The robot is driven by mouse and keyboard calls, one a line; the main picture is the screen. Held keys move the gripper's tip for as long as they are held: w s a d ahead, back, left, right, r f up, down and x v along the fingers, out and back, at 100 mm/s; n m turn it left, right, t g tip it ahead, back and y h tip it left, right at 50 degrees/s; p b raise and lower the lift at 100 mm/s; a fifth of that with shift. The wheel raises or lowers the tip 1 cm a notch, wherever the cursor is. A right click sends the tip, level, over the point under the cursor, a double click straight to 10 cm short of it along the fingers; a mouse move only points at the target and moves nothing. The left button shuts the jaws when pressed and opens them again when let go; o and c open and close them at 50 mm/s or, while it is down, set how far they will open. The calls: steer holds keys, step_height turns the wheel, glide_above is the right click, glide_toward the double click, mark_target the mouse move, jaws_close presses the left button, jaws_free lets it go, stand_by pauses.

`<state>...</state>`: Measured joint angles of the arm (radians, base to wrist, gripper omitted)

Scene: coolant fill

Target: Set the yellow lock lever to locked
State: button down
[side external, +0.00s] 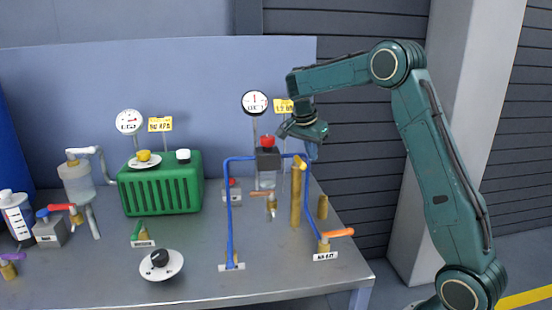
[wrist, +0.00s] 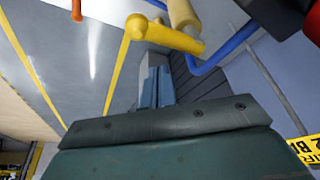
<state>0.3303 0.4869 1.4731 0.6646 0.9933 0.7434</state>
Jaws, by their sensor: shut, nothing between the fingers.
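The yellow lock lever shows close up in the wrist view as a yellow bar with a ball end (wrist: 165,36). In the side view it appears as a small yellow piece (side external: 299,164) on top of a brass post, partly lost among the pipes. Its lock markings cannot be read. My gripper (side external: 312,153) points down, close to the lever and slightly to its right in the side view. In the wrist view my gripper's fingers (wrist: 152,92) are together and empty, near the lever; no contact is visible.
Blue pipe (side external: 229,205) frames the post. A red-capped block (side external: 268,158) stands close to its left. An orange-handled valve (side external: 338,233) sits at the bench's right front. A green box (side external: 160,185) stands left.

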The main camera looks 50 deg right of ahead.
steer(key=w+d+n+t, duration=0.2)
steer(key=d+n, duration=0.3)
steer(key=d, duration=0.1)
steer(key=w+v, duration=0.1)
steer(key=v, duration=1)
steer(key=s+a+r+n, duration=0.3)
steer(key=s+a+n, duration=0.2)
steer(key=a, duration=0.3)
steer(key=s+a+f+n+t+y, duration=0.2)
steer(key=s+a+n+t+y, duration=0.1)
steer(key=s+a+n, duration=0.8)
steer(key=shift+s+a+f, duration=0.4)
steer(key=shift+s+a, duration=2.3)
steer(key=shift+a, duration=0.1)
